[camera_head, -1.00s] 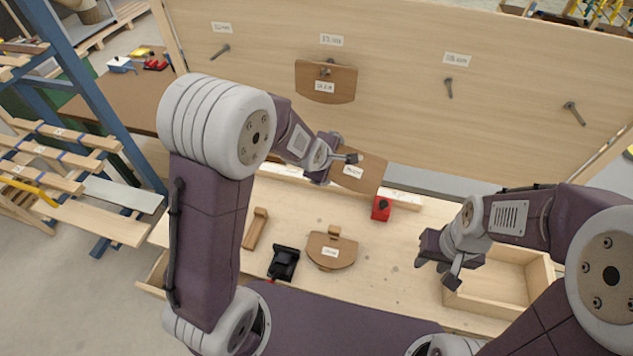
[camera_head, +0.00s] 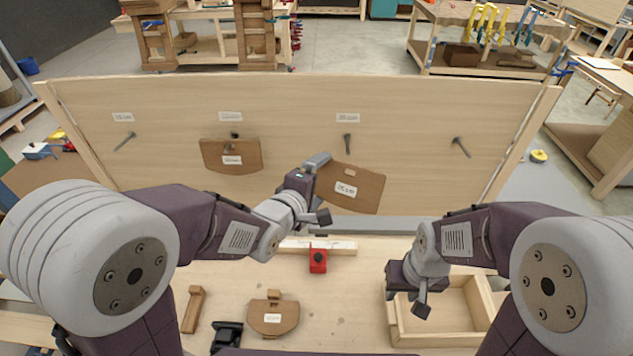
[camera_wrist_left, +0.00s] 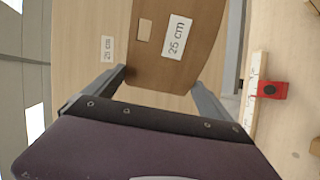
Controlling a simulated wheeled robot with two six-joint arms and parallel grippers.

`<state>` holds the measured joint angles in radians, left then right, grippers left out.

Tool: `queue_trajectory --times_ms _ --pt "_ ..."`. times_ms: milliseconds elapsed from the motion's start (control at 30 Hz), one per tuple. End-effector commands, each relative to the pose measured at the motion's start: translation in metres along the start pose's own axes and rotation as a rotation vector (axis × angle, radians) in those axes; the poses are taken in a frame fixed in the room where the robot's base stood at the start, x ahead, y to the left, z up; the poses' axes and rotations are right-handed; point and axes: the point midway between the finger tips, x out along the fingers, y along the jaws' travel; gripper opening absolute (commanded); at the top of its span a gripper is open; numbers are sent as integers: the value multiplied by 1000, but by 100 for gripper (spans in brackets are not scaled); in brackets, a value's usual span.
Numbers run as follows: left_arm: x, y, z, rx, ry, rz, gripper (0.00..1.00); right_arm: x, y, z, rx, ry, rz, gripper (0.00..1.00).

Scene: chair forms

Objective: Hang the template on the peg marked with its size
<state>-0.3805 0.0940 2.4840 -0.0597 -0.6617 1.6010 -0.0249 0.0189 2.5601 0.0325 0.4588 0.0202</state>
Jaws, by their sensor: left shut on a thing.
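My left gripper (camera_head: 319,190) is shut on the left edge of a brown wooden template (camera_head: 365,200) with a white label and a small slot near its top. The wrist view shows the template (camera_wrist_left: 150,60) between the fingers, its label reading 25 cm. It is held tilted in front of the pegboard (camera_head: 290,100), just below the third peg (camera_head: 347,145), not on it. The label above that peg (camera_head: 347,118) looks like 25 cm; the wrist view shows a similar label (camera_wrist_left: 107,49). My right gripper (camera_head: 408,288) is open and empty near the wooden box.
Another template (camera_head: 232,160) hangs on the second peg. The first peg (camera_head: 125,141) and fourth peg (camera_head: 461,147) are bare. On the bench lie a smaller template (camera_head: 273,317), a red block (camera_head: 318,261), a black clamp-like object (camera_head: 227,337) and an open wooden box (camera_head: 455,310).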

Motion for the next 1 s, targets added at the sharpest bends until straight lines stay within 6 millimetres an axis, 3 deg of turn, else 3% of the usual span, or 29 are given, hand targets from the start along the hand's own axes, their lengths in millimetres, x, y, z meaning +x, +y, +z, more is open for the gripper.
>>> queue_trajectory --times_ms 1000 --pt "54 16 -26 -1 1 -2 45 -13 0 -1 0 0 0 36"
